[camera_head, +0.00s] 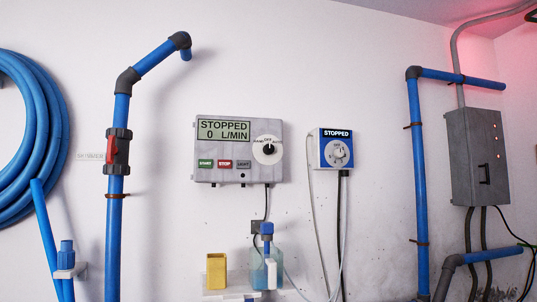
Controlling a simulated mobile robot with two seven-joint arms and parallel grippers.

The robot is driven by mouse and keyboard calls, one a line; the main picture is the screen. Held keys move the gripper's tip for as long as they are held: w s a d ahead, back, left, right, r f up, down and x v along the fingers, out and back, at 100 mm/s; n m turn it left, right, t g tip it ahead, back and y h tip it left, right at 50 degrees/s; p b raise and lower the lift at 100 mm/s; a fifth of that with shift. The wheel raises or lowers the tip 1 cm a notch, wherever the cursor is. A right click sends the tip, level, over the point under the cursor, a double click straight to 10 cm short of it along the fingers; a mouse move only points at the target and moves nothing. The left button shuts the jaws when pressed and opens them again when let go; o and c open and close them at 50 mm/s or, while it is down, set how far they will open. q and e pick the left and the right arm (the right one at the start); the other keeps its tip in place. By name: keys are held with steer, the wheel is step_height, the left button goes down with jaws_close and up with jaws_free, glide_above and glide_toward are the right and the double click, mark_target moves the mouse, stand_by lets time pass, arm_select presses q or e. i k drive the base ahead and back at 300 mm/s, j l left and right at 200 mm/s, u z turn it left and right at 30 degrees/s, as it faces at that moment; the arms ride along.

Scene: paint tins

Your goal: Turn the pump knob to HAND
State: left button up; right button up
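A grey control panel (239,176) hangs on the white wall near the middle. Its display (223,130) reads "STOPPED 0 L/MIN". A round white dial with a dark knob (268,149) sits at its right; small lettering around it seems to read HAND at left, OFF at top and AUTO at right. I cannot tell for sure where the knob points. A smaller blue and white unit (318,150) to the right also reads "STOPPED" and has a pale knob (339,154) whose marks are too small to read. Neither of my grippers is in view.
Below the panel's display are green START (205,163), red STOP (224,164) and grey LIGHT (243,163) buttons. A shelf below holds a yellow container (216,270) and a blue bottle (259,277). A blue pipe with a red-handled valve (111,150) stands left; a grey box (462,160) hangs right.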

mark_target(268, 149)
steer(key=i+j+z, duration=0.1)
steer(key=i+j, duration=0.2)
steer(key=i, duration=0.2)
steer(key=i+j+z, duration=0.1)
steer(key=i+j, duration=0.3)
steer(key=i, duration=0.05)
